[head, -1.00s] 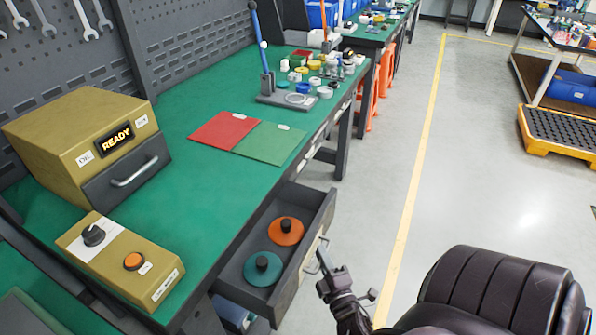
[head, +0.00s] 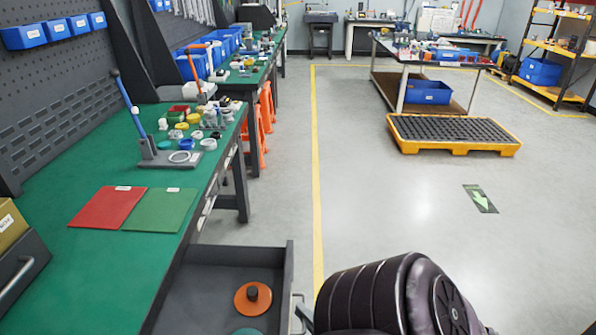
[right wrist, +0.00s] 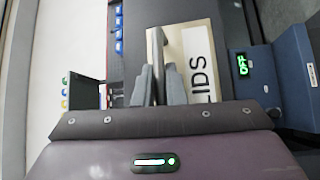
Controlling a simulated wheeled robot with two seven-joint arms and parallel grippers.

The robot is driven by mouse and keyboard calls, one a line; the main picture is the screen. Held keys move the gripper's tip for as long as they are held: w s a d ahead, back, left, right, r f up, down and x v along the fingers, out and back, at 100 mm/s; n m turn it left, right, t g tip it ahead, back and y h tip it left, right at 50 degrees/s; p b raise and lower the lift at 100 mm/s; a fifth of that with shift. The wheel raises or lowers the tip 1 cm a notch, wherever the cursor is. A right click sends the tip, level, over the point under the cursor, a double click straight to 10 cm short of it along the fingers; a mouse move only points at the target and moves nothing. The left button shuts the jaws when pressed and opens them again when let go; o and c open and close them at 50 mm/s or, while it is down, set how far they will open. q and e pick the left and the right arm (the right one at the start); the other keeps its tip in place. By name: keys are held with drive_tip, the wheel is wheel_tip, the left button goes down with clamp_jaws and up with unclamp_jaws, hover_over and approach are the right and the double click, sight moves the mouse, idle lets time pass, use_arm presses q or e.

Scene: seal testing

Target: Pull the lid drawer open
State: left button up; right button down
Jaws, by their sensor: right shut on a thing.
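The lid drawer (head: 205,288) is a dark grey box standing well out from under the green bench. An orange lid (head: 244,303) with a black knob lies in it, and part of a teal lid (head: 248,332) shows at the bottom edge. In the right wrist view the drawer's pale front (right wrist: 197,48) carries a "LIDS" label and a metal bar handle (right wrist: 153,44). My right gripper (right wrist: 159,76) is shut on that handle. In the head view the handle's end (head: 299,310) shows, and my dark arm hides most of the gripper. My left gripper is not in view.
The bench top (head: 85,262) holds a red mat (head: 107,208), a green mat (head: 160,209) and a grey stand (head: 180,158). A box with a display shows in the right wrist view (right wrist: 255,75). Clear floor lies right of the drawer; a yellow pallet (head: 453,134) stands farther off.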

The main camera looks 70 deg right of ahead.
drive_tip(key=c, duration=1.5)
unclamp_jaws()
drive_tip(key=b+v, duration=0.1)
drive_tip(key=v, duration=0.6)
drive_tip(key=shift+s, duration=0.35)
drive_tip(key=shift+a+f, duration=0.1)
drive_tip(key=shift+a, duration=0.05)
